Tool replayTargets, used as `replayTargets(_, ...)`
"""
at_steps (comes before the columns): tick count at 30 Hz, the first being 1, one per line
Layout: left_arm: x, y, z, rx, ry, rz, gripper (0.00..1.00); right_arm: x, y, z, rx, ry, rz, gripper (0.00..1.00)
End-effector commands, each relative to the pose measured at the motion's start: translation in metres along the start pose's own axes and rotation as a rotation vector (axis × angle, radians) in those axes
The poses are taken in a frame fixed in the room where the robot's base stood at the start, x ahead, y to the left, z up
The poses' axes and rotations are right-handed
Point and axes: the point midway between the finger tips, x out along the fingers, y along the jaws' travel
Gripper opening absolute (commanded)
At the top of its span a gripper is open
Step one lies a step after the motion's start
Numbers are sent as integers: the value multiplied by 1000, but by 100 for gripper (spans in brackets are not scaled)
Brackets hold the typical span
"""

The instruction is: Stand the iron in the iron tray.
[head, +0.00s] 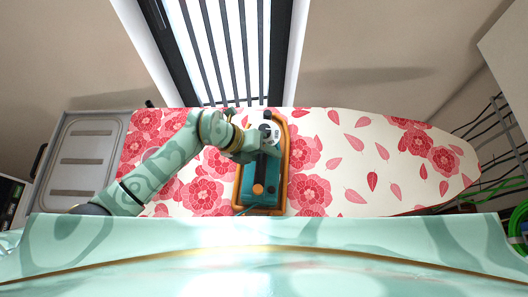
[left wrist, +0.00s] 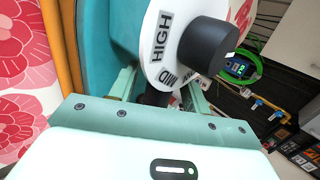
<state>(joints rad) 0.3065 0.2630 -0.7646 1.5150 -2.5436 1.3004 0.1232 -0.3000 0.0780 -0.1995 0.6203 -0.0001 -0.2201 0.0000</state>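The iron (head: 247,196), teal with an orange edge, a black-and-white dial and an orange knob, lies on the flowered ironing board. My left gripper (head: 250,143) is at the iron's far end, by the dial. In the left wrist view, the dial (left wrist: 165,45) reads HIGH and MID and has a black knob. My left fingers stand apart, one on each side of a dark part below the dial, with gaps beside it. The dial hides the fingertips. The iron tray (head: 65,160) is grey with raised bars, at the board's left end. My right gripper is not in view.
The ironing board (head: 345,190) is clear to the right of the iron and tapers to the right. My left arm crosses the board between tray and iron. A wire rack (head: 500,135) and a green coil (head: 519,225) are at the far right.

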Motion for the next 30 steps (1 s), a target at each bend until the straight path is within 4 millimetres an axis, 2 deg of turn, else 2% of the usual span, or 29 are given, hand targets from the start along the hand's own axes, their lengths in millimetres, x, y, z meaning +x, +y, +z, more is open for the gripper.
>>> replayTargets(4,-2,-2,0,0,-1,0,48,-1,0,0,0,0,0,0)
replayTargets(7,-14,-1,1,1,-3,2,48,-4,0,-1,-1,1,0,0)
replayTargets(15,-76,-1,1,3,-3,3,48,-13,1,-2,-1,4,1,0)
replayTargets(21,-110,-1,1,2,-2,1,48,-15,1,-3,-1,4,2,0)
replayTargets(25,-120,-1,0,1,0,0,48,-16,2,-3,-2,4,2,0)
replayTargets(30,-122,-1,0,-1,1,0,48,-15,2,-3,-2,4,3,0)
